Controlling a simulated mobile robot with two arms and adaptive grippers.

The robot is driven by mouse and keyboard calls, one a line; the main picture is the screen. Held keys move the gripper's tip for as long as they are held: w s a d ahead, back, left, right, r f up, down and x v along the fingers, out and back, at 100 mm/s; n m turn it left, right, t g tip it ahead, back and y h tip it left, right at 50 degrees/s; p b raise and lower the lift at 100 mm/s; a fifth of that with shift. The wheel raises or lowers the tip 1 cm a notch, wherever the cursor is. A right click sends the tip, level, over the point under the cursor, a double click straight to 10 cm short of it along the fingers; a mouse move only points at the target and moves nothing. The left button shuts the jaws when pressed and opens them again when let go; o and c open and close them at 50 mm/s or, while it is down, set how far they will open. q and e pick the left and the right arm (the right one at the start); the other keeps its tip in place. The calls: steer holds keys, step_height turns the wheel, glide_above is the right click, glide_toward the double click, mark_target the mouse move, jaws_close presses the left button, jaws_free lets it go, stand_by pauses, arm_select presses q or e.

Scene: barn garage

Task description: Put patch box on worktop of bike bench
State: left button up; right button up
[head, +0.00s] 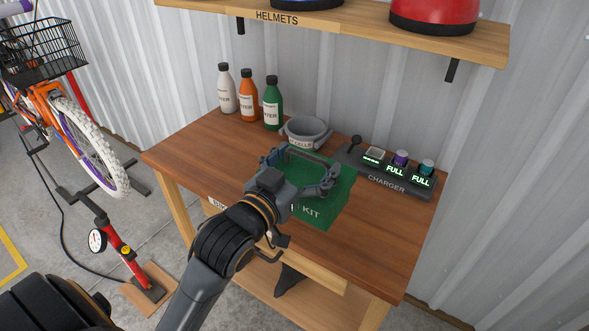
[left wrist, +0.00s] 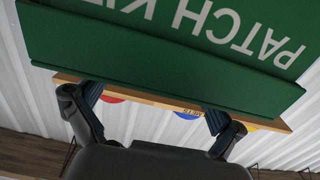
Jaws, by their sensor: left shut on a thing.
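The patch box (head: 322,217) is a dark green box with white lettering, of which "KIT" shows in the head view. It is at the worktop (head: 375,250) of the wooden bike bench, near its front middle. I cannot tell whether its base touches the wood. My left gripper (head: 301,168) is over the top of the box and shut on it, and my wrist hides part of its front. In the left wrist view the patch box (left wrist: 160,45) fills the top, its "PATCH KIT" lettering upside down, with the fingers below. My right gripper is not in view.
White, orange and green bottles (head: 248,98) stand at the back left of the worktop. A grey bowl (head: 306,132) stands behind the box, and a charger (head: 387,180) at the back right. A helmet shelf (head: 340,28) hangs above. The worktop's front right is clear.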

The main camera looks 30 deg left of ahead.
arm_select(q)
steer(key=b, duration=0.1)
steer(key=w+f+b, duration=0.1)
steer(key=b, duration=0.1)
steer(key=shift+a+f, duration=0.25)
steer(key=shift+a, duration=0.1)
steer(key=w+a+f, duration=0.5)
steer(key=w+f, duration=0.5)
steer(key=f, duration=0.1)
steer(key=shift+w+f, duration=0.2)
steer(key=shift+w, duration=0.2)
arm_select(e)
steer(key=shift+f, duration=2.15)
arm_select(q)
steer(key=shift+a+f, duration=0.1)
steer(key=o, duration=0.9)
